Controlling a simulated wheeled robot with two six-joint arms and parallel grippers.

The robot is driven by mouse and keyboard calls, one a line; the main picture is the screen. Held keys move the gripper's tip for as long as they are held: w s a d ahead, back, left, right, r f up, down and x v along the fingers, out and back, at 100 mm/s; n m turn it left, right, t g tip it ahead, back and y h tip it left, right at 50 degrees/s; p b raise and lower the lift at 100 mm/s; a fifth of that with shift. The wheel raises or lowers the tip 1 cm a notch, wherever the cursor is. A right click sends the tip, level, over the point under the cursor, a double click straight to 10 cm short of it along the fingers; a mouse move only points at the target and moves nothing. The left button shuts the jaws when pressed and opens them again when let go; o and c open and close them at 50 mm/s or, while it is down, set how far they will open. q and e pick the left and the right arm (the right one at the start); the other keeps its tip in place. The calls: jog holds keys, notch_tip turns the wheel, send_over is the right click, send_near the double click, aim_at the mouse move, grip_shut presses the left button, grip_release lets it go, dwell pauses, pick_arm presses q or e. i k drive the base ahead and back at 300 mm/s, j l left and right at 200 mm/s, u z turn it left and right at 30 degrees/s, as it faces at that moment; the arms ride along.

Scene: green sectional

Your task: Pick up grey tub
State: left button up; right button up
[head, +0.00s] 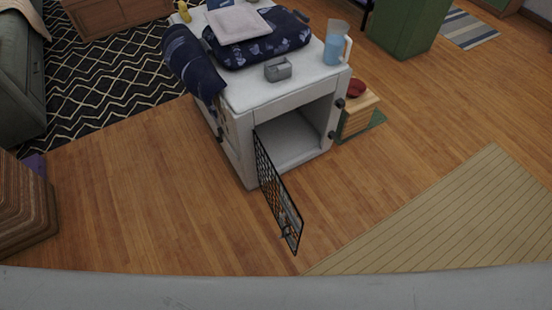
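The grey tub (278,69) is a small open container. It sits upright near the front edge of the top of a white cabinet (262,94), in the upper middle of the head view. Nothing covers it, and clear white surface lies in front of it and to its right. A dark blue patterned folded cloth lies just behind it. Neither of my grippers shows in the head view.
The cabinet's mesh door (276,190) hangs open toward me. On top are a patterned blue bundle (262,45), a pink cloth (238,24) and a blue pitcher (336,45). A wooden crate (358,116) stands right of the cabinet. Wooden floor is clear at left front.

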aim_at(279, 69)
jog(key=i+j+u, duration=0.1)
jog(key=i+j, duration=0.15)
jog(key=j, duration=0.2)
jog(key=i+j+u, duration=0.15)
jog(key=j, duration=0.3)
jog(key=i+j+u, duration=0.1)
jog(key=i+j, duration=0.3)
